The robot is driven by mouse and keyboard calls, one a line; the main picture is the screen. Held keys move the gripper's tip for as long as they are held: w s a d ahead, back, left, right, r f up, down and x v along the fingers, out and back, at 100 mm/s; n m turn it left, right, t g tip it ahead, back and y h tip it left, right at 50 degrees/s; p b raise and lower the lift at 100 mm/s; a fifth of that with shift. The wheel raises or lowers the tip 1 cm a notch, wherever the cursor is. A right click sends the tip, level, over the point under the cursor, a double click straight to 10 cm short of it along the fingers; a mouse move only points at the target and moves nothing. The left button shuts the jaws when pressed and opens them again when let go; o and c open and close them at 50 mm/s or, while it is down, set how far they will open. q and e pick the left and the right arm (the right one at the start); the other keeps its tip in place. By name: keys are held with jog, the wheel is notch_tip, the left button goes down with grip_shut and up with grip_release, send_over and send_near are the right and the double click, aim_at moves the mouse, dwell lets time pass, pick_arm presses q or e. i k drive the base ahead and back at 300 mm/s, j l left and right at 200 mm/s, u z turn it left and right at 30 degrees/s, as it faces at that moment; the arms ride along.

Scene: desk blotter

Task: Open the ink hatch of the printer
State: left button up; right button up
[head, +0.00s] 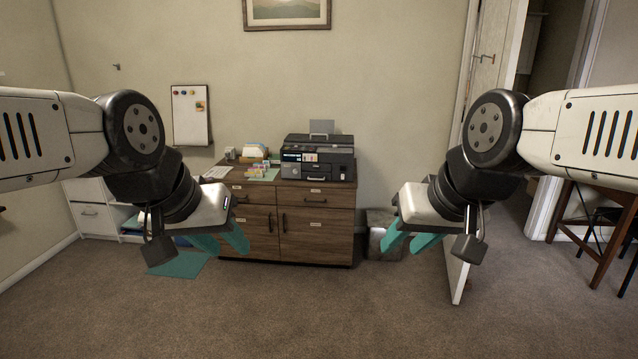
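The black printer (342,168) stands on the right part of the top of a brown wooden cabinet (317,221) against the back wall. A lit panel shows on its front left, and a grey sheet stands up at its back. I cannot make out which part is the ink hatch or whether it is open. My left gripper (220,241) has teal fingers spread apart and empty, in front of and left of the cabinet. My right gripper (409,241) is also open and empty, right of the cabinet. Both are well away from the printer.
Paper and small colourful items (258,165) lie on the cabinet left of the printer. A metal bin (380,222) stands right of the cabinet, partly behind my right gripper. A white door (487,100) stands open at the right.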

aim_at(320, 150)
jog(key=i, duration=2.1)
jog(key=i+z, duration=0.1)
jog(key=i, duration=0.8)
jog(key=i+j+z, duration=0.1)
jog(key=i, duration=0.8)
jog(key=j, duration=0.1)
